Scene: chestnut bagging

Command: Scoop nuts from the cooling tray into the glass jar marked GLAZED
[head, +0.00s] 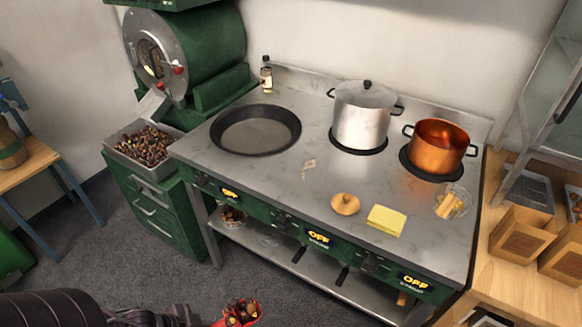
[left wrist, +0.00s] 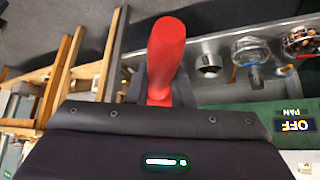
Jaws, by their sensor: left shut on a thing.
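My left gripper (head: 196,321) comes in at the bottom edge of the head view, shut on a red scoop (head: 236,322) that holds several brown nuts (head: 242,309). In the left wrist view the scoop's red handle (left wrist: 166,45) stands between the fingers of the left gripper (left wrist: 160,88). A grey metal tray (head: 152,171) full of brown nuts sits under the green roaster at the left; I cannot tell whether it is the cooling tray. I see no jar marked GLAZED. My right gripper is not in view.
The stove counter (head: 290,185) carries a dark pan (head: 255,130), a steel pot (head: 362,118), a copper pot (head: 437,150), a yellow block (head: 386,220) and a glass bowl (head: 452,201). Wooden boxes (head: 521,234) stand right. Glassware (left wrist: 250,52) is on the shelf below. Floor space (head: 110,245) is open.

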